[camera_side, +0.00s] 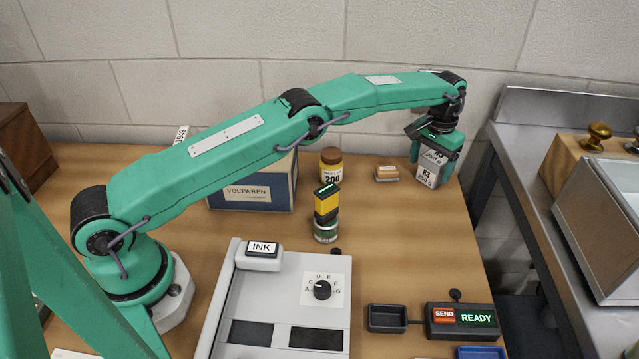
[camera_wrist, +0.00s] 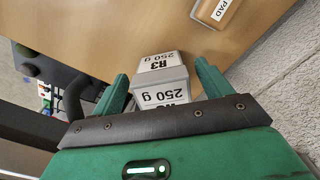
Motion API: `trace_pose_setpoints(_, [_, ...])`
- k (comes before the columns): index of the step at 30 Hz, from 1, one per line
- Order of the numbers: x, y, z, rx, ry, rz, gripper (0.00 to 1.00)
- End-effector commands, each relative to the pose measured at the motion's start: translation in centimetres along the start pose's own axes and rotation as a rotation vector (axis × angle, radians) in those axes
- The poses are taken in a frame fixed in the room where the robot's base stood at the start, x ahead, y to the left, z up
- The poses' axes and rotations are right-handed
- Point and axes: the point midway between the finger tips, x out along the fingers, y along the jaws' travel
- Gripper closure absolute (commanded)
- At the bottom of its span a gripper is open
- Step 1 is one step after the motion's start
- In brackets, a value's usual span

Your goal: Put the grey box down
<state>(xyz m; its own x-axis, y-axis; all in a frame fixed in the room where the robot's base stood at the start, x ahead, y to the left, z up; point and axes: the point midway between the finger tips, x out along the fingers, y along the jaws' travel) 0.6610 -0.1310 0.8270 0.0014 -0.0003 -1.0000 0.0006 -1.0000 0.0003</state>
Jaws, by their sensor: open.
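The grey box (camera_side: 431,174), marked "R3 250 g", is upright at the right end of the wooden table. It seems to rest on the tabletop, though its lower edge is too small to be sure. My gripper (camera_side: 436,153) is directly above it, pointing down, with its fingers on either side of the box's upper part. In the wrist view the grey box (camera_wrist: 161,80) lies between the two fingers of my gripper (camera_wrist: 163,78). The jaws are open; I cannot tell whether either finger touches the box.
The table's right edge is close by, with a metal bench (camera_side: 560,110) beyond. A "READY" panel (camera_side: 462,319) is at the front. Bare tabletop lies between.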

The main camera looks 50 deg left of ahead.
Motion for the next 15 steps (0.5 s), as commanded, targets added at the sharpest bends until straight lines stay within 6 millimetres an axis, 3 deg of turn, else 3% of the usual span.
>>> trace_pose_setpoints(6, [-3.2, 0.0, -0.1, 0.0, 0.003, 0.001, 0.22])
trace_pose_setpoints(15, [-5.2, 0.0, 0.0, 0.0, 0.001, 0.0, 0.22])
